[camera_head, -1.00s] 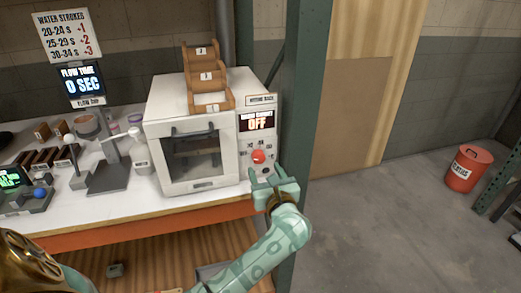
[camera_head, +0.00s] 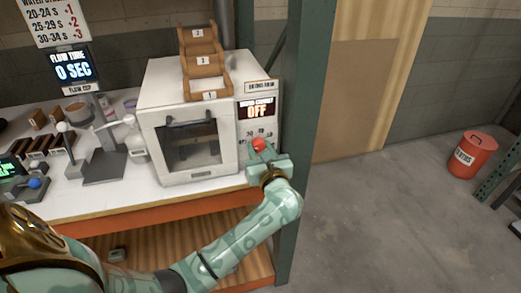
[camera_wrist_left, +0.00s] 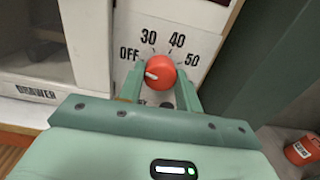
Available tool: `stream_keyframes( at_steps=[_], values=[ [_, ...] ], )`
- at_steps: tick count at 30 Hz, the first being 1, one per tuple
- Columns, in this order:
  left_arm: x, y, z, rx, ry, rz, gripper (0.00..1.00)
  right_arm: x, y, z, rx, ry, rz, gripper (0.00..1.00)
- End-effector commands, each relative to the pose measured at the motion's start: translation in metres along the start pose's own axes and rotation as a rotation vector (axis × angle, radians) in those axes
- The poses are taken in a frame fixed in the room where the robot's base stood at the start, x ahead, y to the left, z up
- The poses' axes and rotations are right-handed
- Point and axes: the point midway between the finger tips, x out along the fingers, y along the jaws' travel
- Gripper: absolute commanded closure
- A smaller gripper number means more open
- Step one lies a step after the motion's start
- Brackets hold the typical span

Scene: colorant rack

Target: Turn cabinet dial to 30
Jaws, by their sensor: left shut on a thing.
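The white cabinet (camera_head: 160,85) stands on the workbench, its door closed. Its display (camera_head: 257,110) reads OFF. The red dial (camera_head: 259,144) sits on the panel right of the door. In the left wrist view the dial (camera_wrist_left: 160,71) has a white mark pointing left, toward the OFF side. The labels OFF, 30, 40 and 50 show around it. My left gripper (camera_head: 261,152) is at the dial, with one finger on each side, shut on it; it also shows in the left wrist view (camera_wrist_left: 160,84). My right gripper is not in view.
A green post (camera_head: 303,130) stands just right of the cabinet, close to my left wrist. Brown stepped trays (camera_head: 203,62) sit on top of the cabinet. A flow cup stand (camera_head: 103,166) is to the left. A red bin (camera_head: 472,155) stands on the open floor at right.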

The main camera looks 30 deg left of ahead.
Motion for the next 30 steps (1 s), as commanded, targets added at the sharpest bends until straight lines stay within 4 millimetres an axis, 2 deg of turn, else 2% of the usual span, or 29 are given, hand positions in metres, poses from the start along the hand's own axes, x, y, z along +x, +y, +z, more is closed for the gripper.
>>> stream_keyframes(
  at_steps=[11,30],
  values=[
    [0.0,0.0,0.002,0.135,0.002,0.001,0.89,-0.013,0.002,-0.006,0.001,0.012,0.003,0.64],
    [0.0,0.0,0.003,0.637,0.001,0.0,0.89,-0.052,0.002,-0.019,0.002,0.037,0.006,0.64]
  ],
)
